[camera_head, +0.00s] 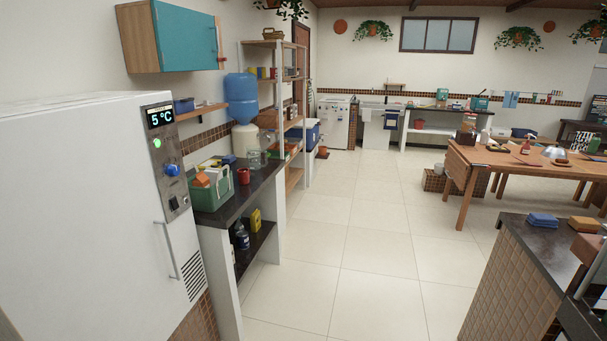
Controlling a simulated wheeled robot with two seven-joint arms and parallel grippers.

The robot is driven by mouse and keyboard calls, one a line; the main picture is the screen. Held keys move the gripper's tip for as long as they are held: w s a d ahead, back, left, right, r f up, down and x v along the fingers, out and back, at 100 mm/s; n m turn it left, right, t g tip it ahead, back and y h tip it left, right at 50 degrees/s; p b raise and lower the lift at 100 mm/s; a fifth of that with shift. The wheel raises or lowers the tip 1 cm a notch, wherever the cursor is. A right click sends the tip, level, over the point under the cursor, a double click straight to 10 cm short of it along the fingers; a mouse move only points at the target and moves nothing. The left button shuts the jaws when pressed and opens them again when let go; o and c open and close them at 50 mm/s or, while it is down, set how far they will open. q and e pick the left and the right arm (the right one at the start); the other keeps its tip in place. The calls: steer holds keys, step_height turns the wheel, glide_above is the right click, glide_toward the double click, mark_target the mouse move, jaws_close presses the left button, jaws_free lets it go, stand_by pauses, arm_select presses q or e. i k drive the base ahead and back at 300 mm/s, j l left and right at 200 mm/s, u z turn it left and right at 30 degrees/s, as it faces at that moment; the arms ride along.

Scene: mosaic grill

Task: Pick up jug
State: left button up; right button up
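A large translucent blue water jug (240,98) stands inverted on a cream dispenser (245,139), on the dark counter along the left wall. A small clear vessel (256,159) sits on the same counter in front of the dispenser; it looks like glass, and I cannot tell whether it is a jug. Neither of my grippers shows in the head view.
A white freezer (90,220) fills the near left. A green crate (211,190) and red mug (243,176) stand on the dark counter (233,206). A tiled counter (510,295) is near right, a wooden table (480,157) beyond. The tiled floor (345,235) between is clear.

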mark_target(253, 153)
steer(key=i, duration=0.8)
steer(key=i+l+u, duration=0.1)
steer(key=i, duration=0.75)
steer(key=i+l, duration=0.1)
steer(key=i, duration=0.7)
steer(key=i+l+u, duration=0.1)
steer(key=i, duration=0.75)
